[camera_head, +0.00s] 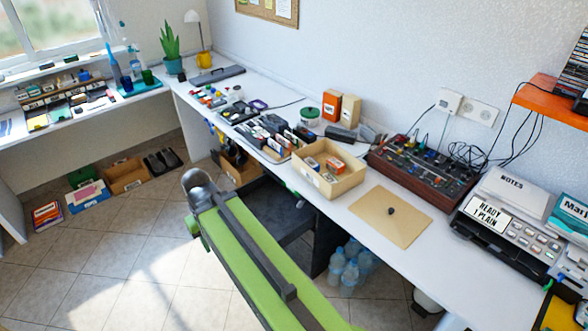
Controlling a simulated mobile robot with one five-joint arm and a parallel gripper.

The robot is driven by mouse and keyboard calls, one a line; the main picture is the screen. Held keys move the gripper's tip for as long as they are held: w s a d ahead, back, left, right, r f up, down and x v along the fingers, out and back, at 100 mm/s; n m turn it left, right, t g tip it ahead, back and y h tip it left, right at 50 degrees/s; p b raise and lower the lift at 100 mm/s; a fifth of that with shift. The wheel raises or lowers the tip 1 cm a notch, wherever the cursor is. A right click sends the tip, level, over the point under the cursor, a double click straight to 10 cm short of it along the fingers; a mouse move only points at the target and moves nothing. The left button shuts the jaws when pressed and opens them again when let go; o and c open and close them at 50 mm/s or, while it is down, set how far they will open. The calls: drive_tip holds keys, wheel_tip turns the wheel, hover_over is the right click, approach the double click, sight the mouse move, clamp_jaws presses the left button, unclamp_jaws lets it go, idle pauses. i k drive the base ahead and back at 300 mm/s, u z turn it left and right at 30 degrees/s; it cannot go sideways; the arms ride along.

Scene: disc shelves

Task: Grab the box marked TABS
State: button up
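I cannot read the word TABS on any box in the camera view. Small orange-and-white boxes lie in an open tan tray (347,186) on the long desk; one orange box (335,165) is near its back. My green arm reaches up from the bottom, in front of the desk, ending in a grey rounded joint. No gripper fingers show.
The desk (460,284) carries a dark red-sided mixer (415,178) with cables, a printer (505,225), a tan board (390,216) and cluttered small items left of the tray. Bottles (350,262) stand below the desk. Open boxes (126,177) sit on the floor at left.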

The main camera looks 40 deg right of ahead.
sight(310, 160)
drive_tip(key=u, duration=0.1)
drive_tip(key=i, duration=1)
drive_tip(key=u, duration=0.05)
